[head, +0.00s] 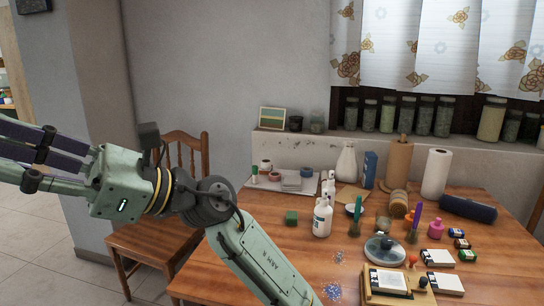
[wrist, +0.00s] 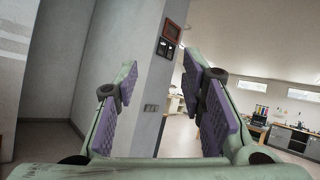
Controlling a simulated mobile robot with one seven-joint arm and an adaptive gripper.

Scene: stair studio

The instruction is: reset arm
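My gripper (wrist: 165,100) is open and empty. In the wrist view its two green fingers with purple pads stand well apart, with only wall and room between them. In the head view my gripper (head: 30,155) is at the left edge, partly cut off by the frame, and points left, away from the table. My green arm crosses the lower left of the head view, in front of the near left part of the table. No object is in the gripper.
A wooden chair (head: 150,243) stands behind my arm. A grey wall pillar (wrist: 135,75) is ahead of the gripper. Floor at left (head: 40,240) is clear.

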